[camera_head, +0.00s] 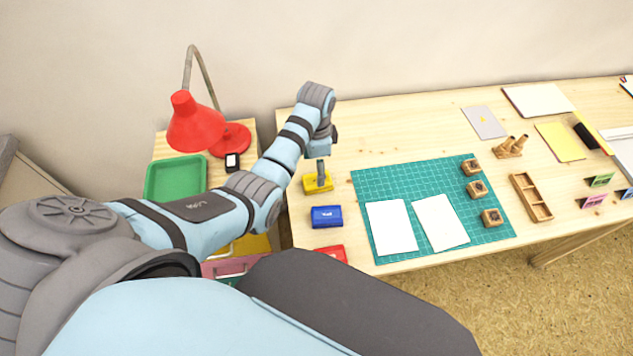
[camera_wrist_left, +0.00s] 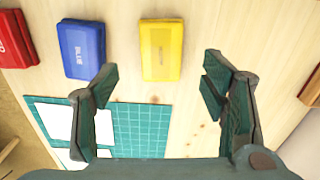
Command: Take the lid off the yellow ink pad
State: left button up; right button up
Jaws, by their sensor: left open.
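The yellow ink pad (camera_head: 311,186) lies at the left end of the table, above the blue pad in the head view. It looks closed, with its lid on. In the left wrist view the yellow ink pad (camera_wrist_left: 161,50) lies flat beyond the fingertips, between them from side to side. My left gripper (camera_head: 320,172) is over the yellow pad. In the left wrist view its fingers (camera_wrist_left: 158,80) are spread wide, with nothing between them and apart from the pad. My right gripper is not in view.
A blue ink pad (camera_head: 327,217) and a red ink pad (camera_head: 334,252) lie in a row with the yellow one. A green cutting mat (camera_head: 440,180) with white papers and wooden stamps is to the right. A green tray (camera_head: 176,160) and red lamp (camera_head: 196,125) stand left.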

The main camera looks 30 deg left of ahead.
pick_arm(q)
notch_tip(320, 180, down, 6)
jog(key=shift+w+r+b, duration=0.1)
jog(key=shift+b, duration=0.85)
jog(key=shift+r, duration=0.1)
jog(key=c, duration=0.9)
